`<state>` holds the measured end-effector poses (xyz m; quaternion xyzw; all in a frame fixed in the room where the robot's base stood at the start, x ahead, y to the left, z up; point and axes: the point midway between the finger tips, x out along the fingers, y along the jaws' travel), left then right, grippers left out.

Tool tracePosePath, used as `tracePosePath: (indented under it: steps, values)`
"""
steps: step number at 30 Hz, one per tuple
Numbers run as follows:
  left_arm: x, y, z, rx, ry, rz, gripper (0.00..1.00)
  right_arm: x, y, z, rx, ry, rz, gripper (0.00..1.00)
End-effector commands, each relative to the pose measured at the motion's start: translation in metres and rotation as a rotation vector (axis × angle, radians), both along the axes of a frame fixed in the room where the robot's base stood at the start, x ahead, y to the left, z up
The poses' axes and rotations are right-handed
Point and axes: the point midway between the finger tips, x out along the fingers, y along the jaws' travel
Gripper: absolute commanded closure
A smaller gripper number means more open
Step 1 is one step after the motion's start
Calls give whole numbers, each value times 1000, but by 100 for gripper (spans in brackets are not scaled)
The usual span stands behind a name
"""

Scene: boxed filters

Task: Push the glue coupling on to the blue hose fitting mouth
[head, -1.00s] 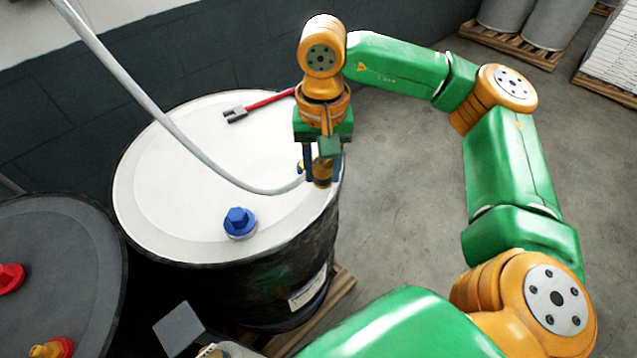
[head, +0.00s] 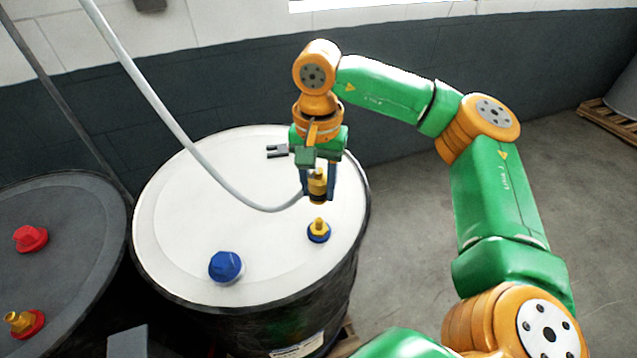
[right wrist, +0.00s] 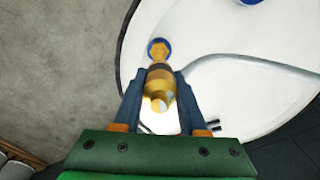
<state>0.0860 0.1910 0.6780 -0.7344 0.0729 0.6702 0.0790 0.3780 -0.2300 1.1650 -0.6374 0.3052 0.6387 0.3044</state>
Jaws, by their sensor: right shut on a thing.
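The glue coupling (head: 318,187) is a brass piece with a dark band, joined to the end of a grey hose (head: 185,135). My right gripper (head: 319,190) is shut on it and holds it above the white drum lid, roughly upright. It also shows between the fingers in the right wrist view (right wrist: 159,92). The blue hose fitting (head: 319,230) has a blue base and a brass mouth and stands on the lid just below the coupling. In the head view a gap shows between them. In the right wrist view the blue fitting (right wrist: 158,48) is partly hidden behind the coupling. My left gripper is out of view.
A blue cap (head: 225,267) sits on the white drum lid (head: 190,225), left of the fitting. A dark-jawed tool (head: 277,151) lies behind my gripper. A grey drum (head: 75,225) at left carries a red cap (head: 30,238) and a red-based brass fitting (head: 22,322).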

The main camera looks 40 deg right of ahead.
Motion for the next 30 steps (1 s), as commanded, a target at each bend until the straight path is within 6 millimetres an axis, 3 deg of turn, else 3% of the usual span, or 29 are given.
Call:
tracePosePath:
  steps: [13,30]
  values:
    - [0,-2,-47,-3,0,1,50,0,0,-54,0,0,1,100]
    - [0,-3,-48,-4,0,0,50,0,0,-57,1,-1,1,100]
